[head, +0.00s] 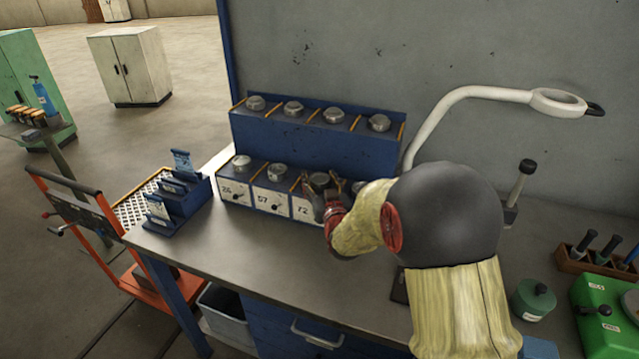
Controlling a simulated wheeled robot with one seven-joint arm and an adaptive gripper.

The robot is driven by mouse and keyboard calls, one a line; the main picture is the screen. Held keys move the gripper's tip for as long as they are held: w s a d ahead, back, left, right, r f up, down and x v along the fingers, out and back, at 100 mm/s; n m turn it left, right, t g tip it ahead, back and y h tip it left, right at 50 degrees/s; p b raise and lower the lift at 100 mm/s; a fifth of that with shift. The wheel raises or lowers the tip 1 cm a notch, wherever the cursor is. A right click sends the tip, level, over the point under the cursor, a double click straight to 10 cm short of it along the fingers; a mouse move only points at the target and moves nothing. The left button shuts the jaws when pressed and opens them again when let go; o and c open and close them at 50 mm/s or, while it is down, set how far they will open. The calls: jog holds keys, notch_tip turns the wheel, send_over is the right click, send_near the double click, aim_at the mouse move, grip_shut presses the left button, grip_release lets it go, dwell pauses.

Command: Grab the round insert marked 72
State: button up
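The blue two-tier rack (310,148) stands on the workbench, with round metal inserts in both tiers. White labels on the lower tier's front read 24, 57 and 72. The round insert (319,179) above the label 72 (302,209) sits in its slot, partly hidden by my gripper. My gripper (320,197) is at the rack's lower tier, right at this insert. Its fingers are small and partly hidden by my arm, so I cannot tell whether they are apart, shut or touching the insert.
Another lower insert (359,187) is close to the right of my gripper. A white magnifier lamp (470,92) arches behind my arm. A blue card holder (176,203) stands left of the rack. The workbench front (262,262) is clear.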

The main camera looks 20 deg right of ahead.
grip_shut()
dwell(0.5)
jog(key=shift+r, duration=0.15)
